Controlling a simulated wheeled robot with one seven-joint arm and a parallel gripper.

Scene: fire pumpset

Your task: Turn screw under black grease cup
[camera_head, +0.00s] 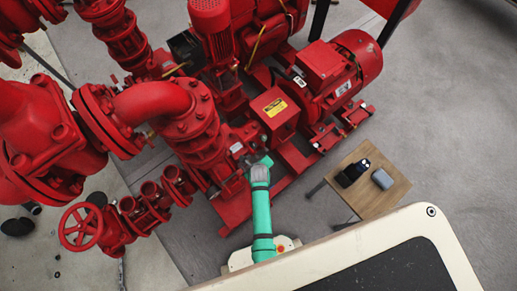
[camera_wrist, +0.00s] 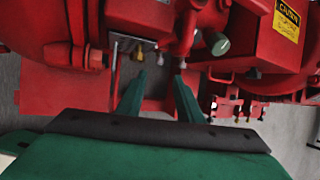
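In the wrist view, a dark round cap with a grey-green face (camera_wrist: 217,43) sits on the red pump housing, right of centre; it looks like the black grease cup. A small brass-coloured fitting (camera_wrist: 140,52) and a small pale fitting (camera_wrist: 160,58) show left of it. I cannot tell which small part is the screw. My gripper (camera_wrist: 160,78) has its two green fingers apart, with nothing seen between them. The fingertips point at the pump, below and left of the cap. In the head view my gripper (camera_head: 256,165) is beside the red pump (camera_head: 215,150), which hides the small fittings.
A red guard box with a yellow caution label (camera_wrist: 287,20) stands to the right in the wrist view. A small wooden table (camera_head: 375,200) with a black device (camera_head: 352,172) and a grey object (camera_head: 382,179) is right of my arm. Red pipes crowd the left.

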